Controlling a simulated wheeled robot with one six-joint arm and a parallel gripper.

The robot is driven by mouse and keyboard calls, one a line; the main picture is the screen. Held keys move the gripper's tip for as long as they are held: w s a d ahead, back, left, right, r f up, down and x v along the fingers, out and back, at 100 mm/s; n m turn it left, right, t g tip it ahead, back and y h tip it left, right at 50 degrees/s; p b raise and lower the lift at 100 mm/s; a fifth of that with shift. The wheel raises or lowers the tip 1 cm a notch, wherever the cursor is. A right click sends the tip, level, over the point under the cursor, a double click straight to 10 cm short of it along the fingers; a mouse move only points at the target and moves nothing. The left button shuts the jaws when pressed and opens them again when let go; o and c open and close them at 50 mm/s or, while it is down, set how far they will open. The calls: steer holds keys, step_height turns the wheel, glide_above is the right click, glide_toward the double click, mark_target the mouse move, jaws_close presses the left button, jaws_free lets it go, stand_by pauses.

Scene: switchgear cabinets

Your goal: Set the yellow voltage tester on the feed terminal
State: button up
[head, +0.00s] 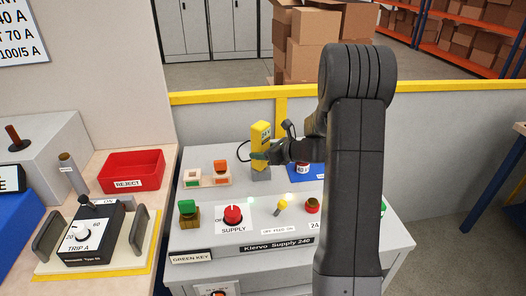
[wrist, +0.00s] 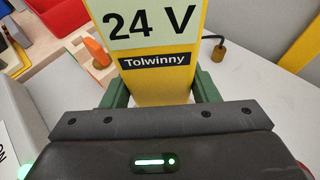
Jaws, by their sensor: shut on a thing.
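My gripper (head: 262,156) is shut on the tester's body. In the wrist view the tester (wrist: 155,75) reads "24 V" and "Tolwinny", with green fingers on both sides. A black lead with a brass tip (wrist: 217,52) lies behind it. No terminal is clearly marked as the feed terminal; a label near the yellow knob (head: 282,205) seems to include "FEED ON".
A red reject bin (head: 132,170) stands left. My arm hides the right side.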

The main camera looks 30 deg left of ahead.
steer(key=o, duration=1.2)
steer(key=shift+o, duration=0.2)
steer(key=b+v, duration=0.2)
steer(key=v, duration=1.2)
steer(key=shift+a, duration=0.15)
steer(key=p+x, duration=0.2)
steer(key=x, duration=1.1)
steer(key=shift+a+f, duration=0.15)
steer(key=shift+a, duration=0.2)
steer(key=shift+r+p, duration=0.3)
steer(key=shift+f, duration=0.1)
